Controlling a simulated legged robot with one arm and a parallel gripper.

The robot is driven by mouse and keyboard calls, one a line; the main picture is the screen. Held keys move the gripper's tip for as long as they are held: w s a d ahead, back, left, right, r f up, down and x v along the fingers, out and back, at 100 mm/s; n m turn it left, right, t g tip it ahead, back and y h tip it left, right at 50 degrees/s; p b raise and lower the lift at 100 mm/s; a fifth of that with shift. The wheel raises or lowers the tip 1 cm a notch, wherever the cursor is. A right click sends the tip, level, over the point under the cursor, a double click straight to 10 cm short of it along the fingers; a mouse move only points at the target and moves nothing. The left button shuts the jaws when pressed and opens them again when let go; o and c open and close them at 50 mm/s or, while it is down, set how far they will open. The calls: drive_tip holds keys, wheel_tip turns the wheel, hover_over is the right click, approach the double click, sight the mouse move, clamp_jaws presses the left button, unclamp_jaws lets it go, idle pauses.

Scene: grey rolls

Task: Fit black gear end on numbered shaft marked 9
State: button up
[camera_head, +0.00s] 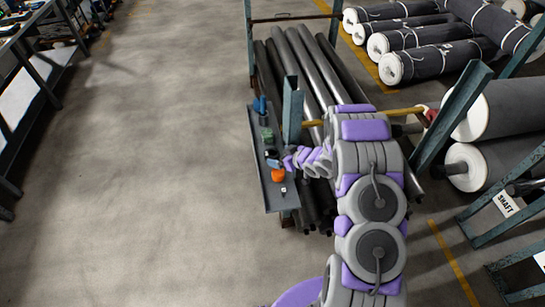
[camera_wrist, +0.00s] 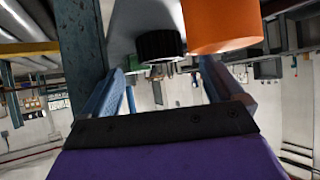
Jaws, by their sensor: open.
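The black gear end (camera_wrist: 160,45) is a ridged black cap. In the wrist view it stands on the grey shelf, just beyond and between my fingertips. My gripper (camera_wrist: 163,72) is open, with a finger to each side and nothing held. In the head view my gripper (camera_head: 291,161) is at the right edge of the narrow shelf (camera_head: 279,200), level with the small dark parts. The black gear end is too small there to make out surely. Dark shafts (camera_head: 318,62) lie in a rack behind the shelf. No number 9 is legible.
An orange cylinder (camera_head: 277,175) stands close to the gear; it also shows in the wrist view (camera_wrist: 222,25). Green (camera_head: 267,135) and blue (camera_head: 261,105) parts share the shelf. A teal post (camera_head: 292,112) rises beside my gripper. The floor at left (camera_head: 150,180) is clear.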

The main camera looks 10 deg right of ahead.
sight(269, 153)
drive_tip(key=b+x, duration=0.1)
drive_tip(key=x, duration=0.4)
drive_tip(key=shift+b, duration=0.4)
drive_tip(key=shift+s, duration=0.1)
drive_tip(key=shift+d, duration=0.1)
drive_tip(key=c, duration=1.4)
